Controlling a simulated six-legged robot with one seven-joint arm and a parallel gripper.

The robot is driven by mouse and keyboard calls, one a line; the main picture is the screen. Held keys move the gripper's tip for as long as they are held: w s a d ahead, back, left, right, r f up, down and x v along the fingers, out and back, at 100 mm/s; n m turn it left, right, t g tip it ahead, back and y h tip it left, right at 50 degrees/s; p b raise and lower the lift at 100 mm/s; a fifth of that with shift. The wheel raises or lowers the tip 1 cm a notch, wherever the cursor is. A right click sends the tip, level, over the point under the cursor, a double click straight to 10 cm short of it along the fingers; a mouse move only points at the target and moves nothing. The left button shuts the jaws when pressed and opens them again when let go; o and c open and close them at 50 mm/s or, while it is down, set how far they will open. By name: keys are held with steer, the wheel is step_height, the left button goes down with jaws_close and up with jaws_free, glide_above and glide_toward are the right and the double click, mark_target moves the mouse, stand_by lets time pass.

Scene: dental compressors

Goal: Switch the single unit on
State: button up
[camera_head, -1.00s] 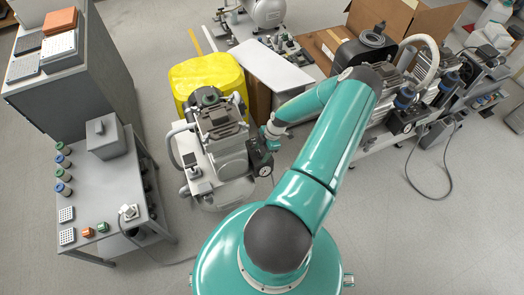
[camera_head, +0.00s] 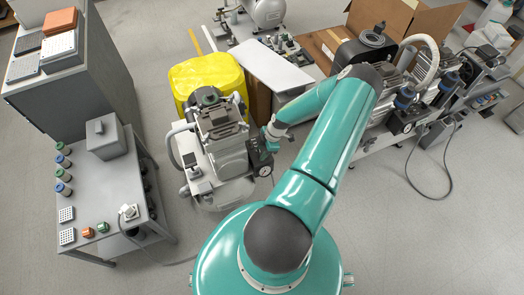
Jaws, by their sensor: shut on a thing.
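The single unit (camera_head: 222,140) is a grey and white compressor standing on the floor left of my arm, in front of a yellow bin. A black box (camera_head: 257,150) with a round gauge (camera_head: 264,171) below it sits on the unit's right side. My gripper (camera_head: 268,143) is at the right edge of this black box, at its upper part. Its fingers are small and dark here, and it is shut on a part of the box. The switch itself is too small and partly hidden to make out its position.
A grey table (camera_head: 108,190) with jars and a grey box stands at the left. A yellow-covered bin (camera_head: 208,77) is behind the unit. Larger compressors (camera_head: 400,115) stand at the right, with a cable on the floor. Grey floor is open at the right front.

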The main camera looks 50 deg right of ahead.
steer(key=m+h, duration=0.1)
steer(key=m, duration=0.2)
steer(key=m+t, duration=0.1)
steer(key=m, duration=0.2)
steer(key=shift+a+h, duration=0.2)
steer(key=shift+h, duration=0.2)
steer(key=m+h, duration=0.1)
steer(key=m, duration=0.2)
steer(key=m+t+h, duration=0.1)
steer(key=m, duration=0.2)
steer(key=shift+a, duration=0.15)
steer(key=shift+h, duration=0.3)
steer(key=o, duration=1)
steer(key=shift+s, duration=0.1)
steer(key=d+v, duration=0.1)
steer(key=v, duration=1.2)
steer(key=shift+a+r, duration=0.4)
steer(key=shift+r, duration=0.05)
